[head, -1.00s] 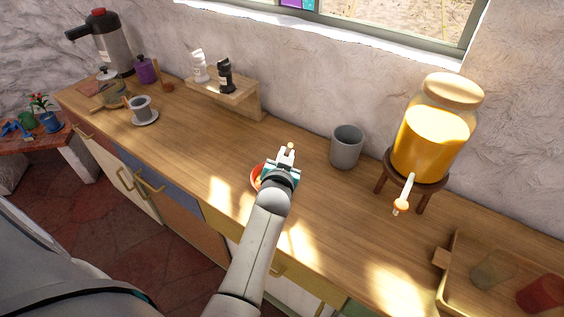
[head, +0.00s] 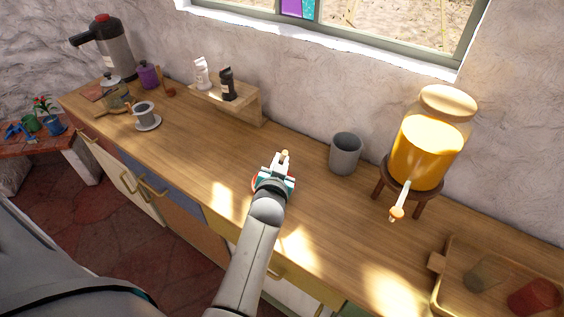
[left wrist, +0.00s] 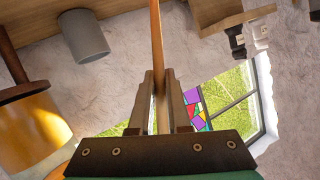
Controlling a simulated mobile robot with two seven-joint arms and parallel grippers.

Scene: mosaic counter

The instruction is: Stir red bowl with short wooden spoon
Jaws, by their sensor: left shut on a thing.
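My left gripper (head: 281,160) is over the middle of the counter in the head view. It is shut on the short wooden spoon (head: 285,153), whose light end just shows at the fingertips. In the left wrist view the spoon's handle (left wrist: 156,40) runs between the two fingers (left wrist: 160,95) and away from them. My right gripper is not in view.
A juice dispenser (head: 425,150) on a wooden stand is further right, with a wooden tray (head: 437,290) in front. A small shelf (head: 245,104) with two bottles stands at the wall.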

